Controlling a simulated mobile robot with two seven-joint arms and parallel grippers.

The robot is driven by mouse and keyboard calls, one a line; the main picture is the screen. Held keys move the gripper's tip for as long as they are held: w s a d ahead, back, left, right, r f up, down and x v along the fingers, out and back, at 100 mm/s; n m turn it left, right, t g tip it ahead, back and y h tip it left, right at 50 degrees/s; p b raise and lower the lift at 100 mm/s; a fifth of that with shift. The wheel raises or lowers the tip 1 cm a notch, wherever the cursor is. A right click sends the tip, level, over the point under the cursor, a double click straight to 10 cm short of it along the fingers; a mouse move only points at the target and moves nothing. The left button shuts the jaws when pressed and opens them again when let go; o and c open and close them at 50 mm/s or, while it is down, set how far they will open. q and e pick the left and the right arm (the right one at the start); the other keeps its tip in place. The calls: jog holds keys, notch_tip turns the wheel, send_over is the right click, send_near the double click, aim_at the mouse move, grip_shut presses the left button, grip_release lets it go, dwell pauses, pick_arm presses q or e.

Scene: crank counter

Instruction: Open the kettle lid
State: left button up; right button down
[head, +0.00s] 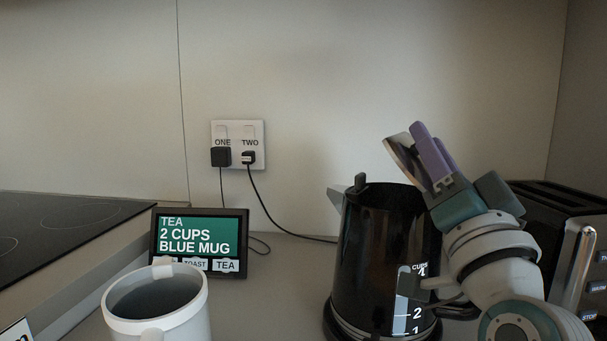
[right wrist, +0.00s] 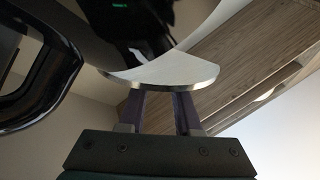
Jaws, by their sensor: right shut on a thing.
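The black kettle (head: 375,235) stands on the counter at the right, with a water scale on its side; its dark body also shows in the right wrist view (right wrist: 95,25). Its lid (head: 399,152) stands tilted up steeply above the rim, and the kettle's top looks open. My right gripper (head: 429,146) is at the lid, its purple fingers shut on it. In the right wrist view the lid (right wrist: 165,75) is a pale disc with a metal edge at the fingertips (right wrist: 160,92). My left gripper is not in view.
A black toaster (head: 560,200) stands close to the right of the kettle and my right arm. A hob (head: 60,225) lies far left. Wall sockets (head: 237,130) hold two plugs.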

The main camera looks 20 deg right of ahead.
jog(key=m+h+b, duration=0.1)
jog(key=m, duration=0.1)
jog(key=s+d+m+h+b, duration=0.1)
jog(key=m+h, duration=0.1)
jog(key=m+g+h+b, duration=0.1)
jog(key=m+h, duration=0.1)
jog(key=shift+s+d, duration=0.15)
jog(key=shift+s, duration=0.2)
jog(key=shift+s+d+r+m+g+h+b, duration=0.1)
jog(key=shift+s+m+g+h+b, duration=0.15)
jog(key=shift+m+h, duration=0.35)
jog(key=shift+s+d+m+g+h+b, duration=0.15)
jog(key=shift+m+h+b, duration=0.25)
jog(key=shift+m, duration=0.3)
jog(key=c, duration=0.9)
grip_release()
jog(key=shift+w, duration=0.1)
